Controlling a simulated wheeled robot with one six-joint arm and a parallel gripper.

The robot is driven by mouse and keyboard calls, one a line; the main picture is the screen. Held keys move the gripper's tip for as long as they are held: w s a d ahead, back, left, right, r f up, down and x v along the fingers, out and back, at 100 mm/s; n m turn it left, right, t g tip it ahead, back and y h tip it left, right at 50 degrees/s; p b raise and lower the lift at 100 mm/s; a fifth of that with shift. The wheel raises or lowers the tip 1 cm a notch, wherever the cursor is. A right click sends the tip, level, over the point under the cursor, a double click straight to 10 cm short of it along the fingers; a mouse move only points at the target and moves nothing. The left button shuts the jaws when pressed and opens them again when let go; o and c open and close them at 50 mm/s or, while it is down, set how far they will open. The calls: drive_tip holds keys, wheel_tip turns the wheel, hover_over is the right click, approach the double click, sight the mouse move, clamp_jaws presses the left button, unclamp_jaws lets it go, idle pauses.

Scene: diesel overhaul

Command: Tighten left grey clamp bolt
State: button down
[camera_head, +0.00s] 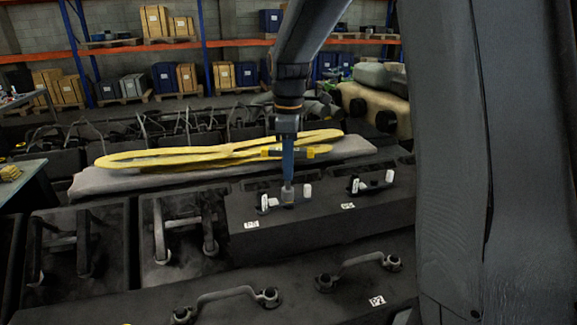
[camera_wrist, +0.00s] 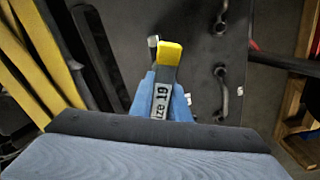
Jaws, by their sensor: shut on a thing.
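My gripper (camera_head: 288,165) points down over the dark block, its blue fingers shut on a tool with a yellow end (camera_head: 311,152). A grey socket-like end (camera_head: 287,193) shows below the fingers, at the left clamp (camera_head: 266,202). That clamp has light grey pieces on both sides of the socket. Its bolt is hidden, and I cannot tell whether the socket is seated on it. A similar clamp (camera_head: 355,185) stands to the right.
The dark block (camera_head: 320,222) carries white tags. Yellow slings (camera_head: 150,158) lie on a grey cover behind. Curved dark handles (camera_head: 225,295) rise from the panel in front. Shelving with crates (camera_head: 155,21) stands at the back.

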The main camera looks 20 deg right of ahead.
drive_tip(key=m, duration=0.9)
drive_tip(key=shift+m, duration=0.4)
drive_tip(key=shift+n, duration=0.4)
drive_tip(key=c, duration=2.4)
unclamp_jaws()
drive_tip(key=shift+c, duration=0.2)
clamp_jaws()
drive_tip(key=shift+r, duration=0.1)
drive_tip(key=shift+r, duration=1.65)
